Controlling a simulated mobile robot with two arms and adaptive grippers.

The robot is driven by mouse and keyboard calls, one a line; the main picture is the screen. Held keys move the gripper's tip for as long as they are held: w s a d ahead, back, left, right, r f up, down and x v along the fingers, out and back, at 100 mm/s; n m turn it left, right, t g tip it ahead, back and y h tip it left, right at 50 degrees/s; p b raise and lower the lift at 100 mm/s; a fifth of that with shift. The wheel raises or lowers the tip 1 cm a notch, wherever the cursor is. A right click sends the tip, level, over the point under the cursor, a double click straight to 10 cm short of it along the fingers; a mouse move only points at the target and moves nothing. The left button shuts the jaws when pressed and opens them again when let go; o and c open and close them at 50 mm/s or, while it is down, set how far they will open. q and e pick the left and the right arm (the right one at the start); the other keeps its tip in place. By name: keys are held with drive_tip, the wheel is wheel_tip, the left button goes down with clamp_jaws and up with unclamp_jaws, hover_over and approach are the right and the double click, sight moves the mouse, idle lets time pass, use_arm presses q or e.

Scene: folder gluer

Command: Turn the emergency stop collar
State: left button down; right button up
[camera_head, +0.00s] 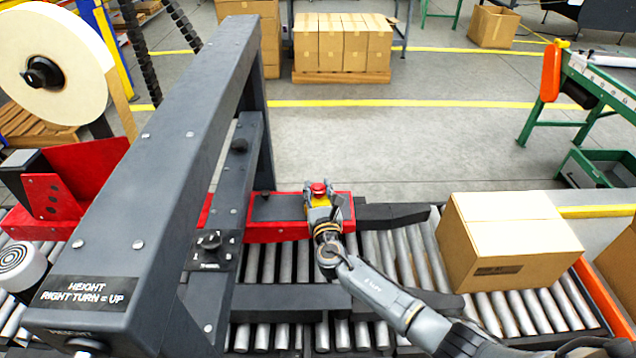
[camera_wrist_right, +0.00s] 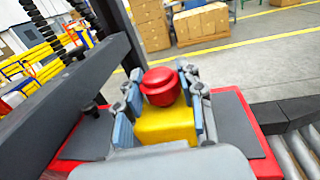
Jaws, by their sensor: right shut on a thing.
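The emergency stop has a red mushroom button (camera_head: 318,188) on a yellow body, and sits on the red and dark machine cross-piece above the rollers. In the right wrist view the red button (camera_wrist_right: 160,86) stands up between the fingers, with the yellow body (camera_wrist_right: 163,125) below it. My right gripper (camera_head: 323,203) reaches in from the lower right and is shut on the emergency stop, its blue-grey finger pads on both sides. I cannot make out a separate collar edge; the fingers and wrist hide part of the body. My left gripper is not in view.
A dark frame beam (camera_head: 170,150) with a height label rises close on the left. A cardboard box (camera_head: 510,240) rests on the rollers to the right. A dark bar (camera_head: 290,300) crosses the rollers in front. Open floor lies behind.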

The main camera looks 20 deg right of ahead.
drive_tip(key=shift+m+g+h, duration=0.4)
drive_tip(key=shift+m+h, duration=0.7)
drive_tip(key=shift+h, duration=0.6)
drive_tip(key=shift+b, duration=0.3)
